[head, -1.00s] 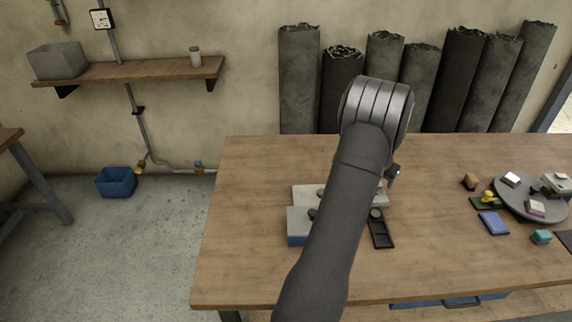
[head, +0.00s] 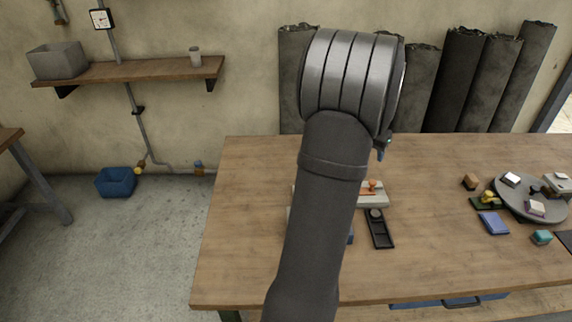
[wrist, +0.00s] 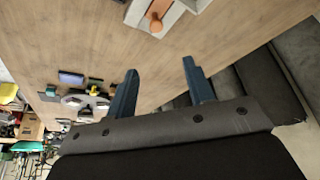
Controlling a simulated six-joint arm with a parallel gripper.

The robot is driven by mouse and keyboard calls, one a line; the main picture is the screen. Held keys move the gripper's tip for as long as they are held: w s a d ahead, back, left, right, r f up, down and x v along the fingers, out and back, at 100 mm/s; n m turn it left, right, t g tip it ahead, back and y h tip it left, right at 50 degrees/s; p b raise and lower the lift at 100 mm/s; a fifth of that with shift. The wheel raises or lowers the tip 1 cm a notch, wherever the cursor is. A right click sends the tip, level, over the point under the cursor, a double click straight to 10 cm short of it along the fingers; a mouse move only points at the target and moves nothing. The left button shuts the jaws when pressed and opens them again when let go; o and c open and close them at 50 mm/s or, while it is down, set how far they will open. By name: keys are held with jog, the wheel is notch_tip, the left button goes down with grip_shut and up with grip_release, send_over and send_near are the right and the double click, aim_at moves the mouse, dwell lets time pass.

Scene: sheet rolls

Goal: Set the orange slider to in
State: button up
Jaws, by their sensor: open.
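The orange slider (head: 372,185) is a small knob on a light grey base (head: 374,201) on the table, partly hidden behind my arm in the head view. In the wrist view the orange slider (wrist: 155,22) shows at the top edge, beside an orange strip on the base (wrist: 138,12). My gripper (wrist: 160,72) is open and empty, with its two blue-grey fingers apart and clear of the slider. In the head view my arm hides most of the gripper; only a small bluish part shows at its right side.
A black tray (head: 380,232) with compartments lies just in front of the base. Dark rolls (head: 464,80) stand against the wall. The table's left side is clear.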

jog(key=a+f+n+t, duration=0.1)
jog(key=a+f+n, duration=0.1)
jog(key=a, duration=1)
jog(key=a+f+n+t+y, duration=0.1)
jog(key=a+f+n, duration=0.1)
jog(key=a, duration=1.1)
jog(key=shift+s+a+f+t, duration=0.15)
jog(key=shift+f+t, duration=0.1)
jog(key=shift+t, duration=0.05)
jog(key=d+r+m+g+y, duration=0.1)
jog(key=d+r+m+y, duration=0.2)
jog(key=d+m, duration=1.15)
jog(key=d+r+m+g+y, duration=0.25)
jog(key=d+m, duration=0.55)
jog(key=d, duration=1.3)
jog(key=shift+t, duration=0.35)
jog(key=x, duration=1.7)
jog(key=shift+s+d+f, duration=0.1)
jog(key=shift+s+f, duration=0.1)
jog(key=shift+f, duration=0.15)
